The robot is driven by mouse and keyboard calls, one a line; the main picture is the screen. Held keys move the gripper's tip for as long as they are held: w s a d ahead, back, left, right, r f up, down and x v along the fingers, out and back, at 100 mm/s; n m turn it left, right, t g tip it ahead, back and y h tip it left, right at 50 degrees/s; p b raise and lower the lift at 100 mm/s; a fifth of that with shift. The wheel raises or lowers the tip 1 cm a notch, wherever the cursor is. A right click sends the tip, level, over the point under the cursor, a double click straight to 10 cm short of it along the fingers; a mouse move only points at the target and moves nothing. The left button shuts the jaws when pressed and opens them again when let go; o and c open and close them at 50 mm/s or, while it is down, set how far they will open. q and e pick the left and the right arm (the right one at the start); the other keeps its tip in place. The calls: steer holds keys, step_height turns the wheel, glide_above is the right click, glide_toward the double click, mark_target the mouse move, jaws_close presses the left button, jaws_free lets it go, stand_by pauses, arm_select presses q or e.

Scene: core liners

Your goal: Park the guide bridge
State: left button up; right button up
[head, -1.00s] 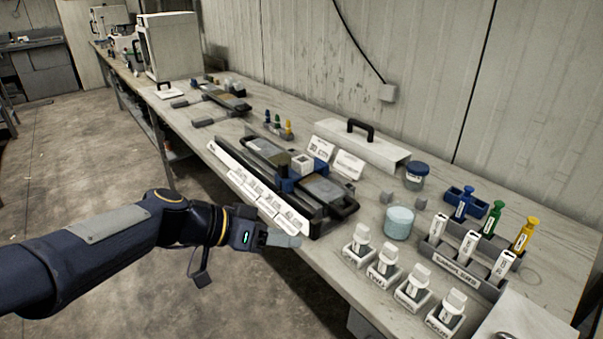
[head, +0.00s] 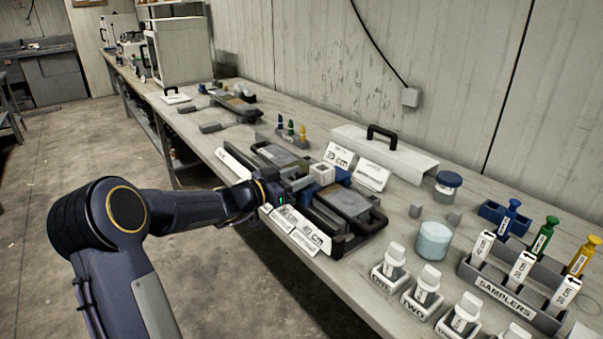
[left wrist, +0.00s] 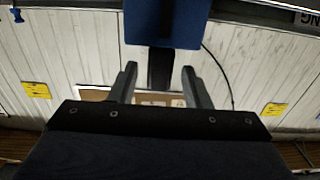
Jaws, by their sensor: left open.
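The guide bridge appears to be the blue piece (head: 340,174) with a white block (head: 322,173) on it, straddling the long dark rail tray (head: 335,238) on the bench. My left gripper (head: 299,184) is open at the near side of this piece, its fingers partly hidden by the wrist. In the left wrist view, a blue block (left wrist: 180,28) with a dark bar (left wrist: 160,70) below it lies ahead, and the bar shows between the two open fingers (left wrist: 159,84). I cannot tell whether they touch it. My right gripper is not in view.
Signs such as 40 cm (head: 308,233) line the tray's front edge. A white cover with a black handle (head: 390,158) stands behind. A light blue jar (head: 434,241), several capped bottles and the samplers rack (head: 505,292) are to the right.

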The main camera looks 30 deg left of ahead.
arm_select(q)
steer(key=shift+w+d, duration=0.25)
steer(key=shift+w, duration=0.3)
jaws_close()
